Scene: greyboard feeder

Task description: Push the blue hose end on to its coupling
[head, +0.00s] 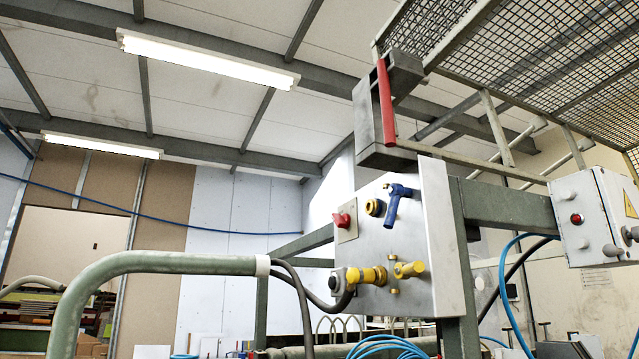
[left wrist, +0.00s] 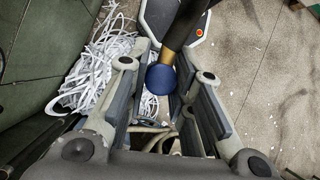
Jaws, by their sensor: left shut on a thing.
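In the left wrist view my left gripper (left wrist: 164,62) is shut on the blue hose end (left wrist: 160,79), a round blue piece with a brass collar on a dark hose. Its blue face points toward the wrist camera. In the head view a pale panel (head: 415,290) carries a round yellow-brass fitting (head: 375,207), a blue lever-like handle (head: 398,204) and yellow fittings (head: 367,275) lower down. I cannot tell for sure which fitting is the coupling. Neither gripper shows in the head view, so the distance from the hose end to the panel is hidden.
A red knob (head: 342,220) sits on the panel's left. A green bent pipe (head: 150,263) crosses the lower left. Dark cables and blue hose coils (head: 385,347) hang below. A switch box (head: 590,215) is at right. White paper strips (left wrist: 95,70) litter the floor.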

